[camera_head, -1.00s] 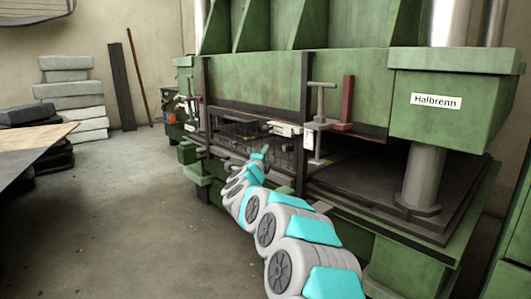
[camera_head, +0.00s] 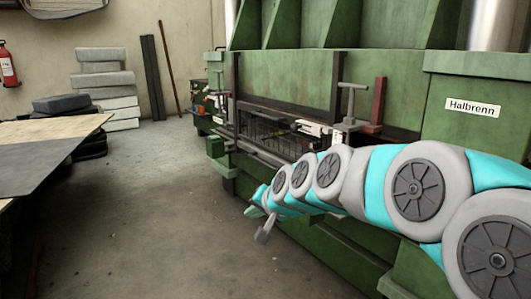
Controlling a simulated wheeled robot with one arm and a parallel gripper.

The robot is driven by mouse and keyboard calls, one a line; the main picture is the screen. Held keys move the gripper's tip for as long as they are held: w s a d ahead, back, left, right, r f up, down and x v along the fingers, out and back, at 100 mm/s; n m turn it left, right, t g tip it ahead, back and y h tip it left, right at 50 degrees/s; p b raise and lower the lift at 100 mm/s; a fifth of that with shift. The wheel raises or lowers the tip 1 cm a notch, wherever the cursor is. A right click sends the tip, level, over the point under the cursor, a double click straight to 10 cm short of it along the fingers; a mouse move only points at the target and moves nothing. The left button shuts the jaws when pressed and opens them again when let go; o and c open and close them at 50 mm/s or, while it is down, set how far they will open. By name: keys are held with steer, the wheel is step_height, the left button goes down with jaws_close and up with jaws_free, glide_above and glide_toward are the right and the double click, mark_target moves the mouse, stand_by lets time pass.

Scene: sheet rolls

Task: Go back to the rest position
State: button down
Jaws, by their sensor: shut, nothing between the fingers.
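My arm reaches in from the right edge, in front of the green press (camera_head: 290,75). Its small grey gripper (camera_head: 263,238) hangs at the far end of the arm, low and over the floor beside the press. The gripper is small in the picture. It is shut, and nothing shows in it.
The press has a dark meshed opening (camera_head: 265,128) behind my arm. A table with a sheet (camera_head: 40,160) stands at the left. Stacked grey blocks (camera_head: 105,85) and a fire extinguisher (camera_head: 8,65) are at the back. The floor (camera_head: 150,220) between table and press is clear.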

steer(key=s+d+f+n+g+h, duration=0.1)
steer(key=s+d, duration=0.5)
steer(key=s, duration=0.7)
steer(key=s+d+f+n+g+h+p, duration=0.1)
steer(key=s+d+f+g, duration=0.4)
steer(key=s, duration=0.8)
steer(key=s+d+f+n+g+h+p, duration=0.1)
steer(key=s+d+f+n+g+h, duration=0.1)
steer(key=s+d, duration=0.5)
steer(key=s+f+g+h, duration=0.1)
steer(key=s+f+g, duration=0.1)
steer(key=s, duration=0.4)
steer(key=shift+s+f+h, duration=0.3)
steer(key=shift+s+f, duration=0.05)
steer(key=shift+f, duration=0.15)
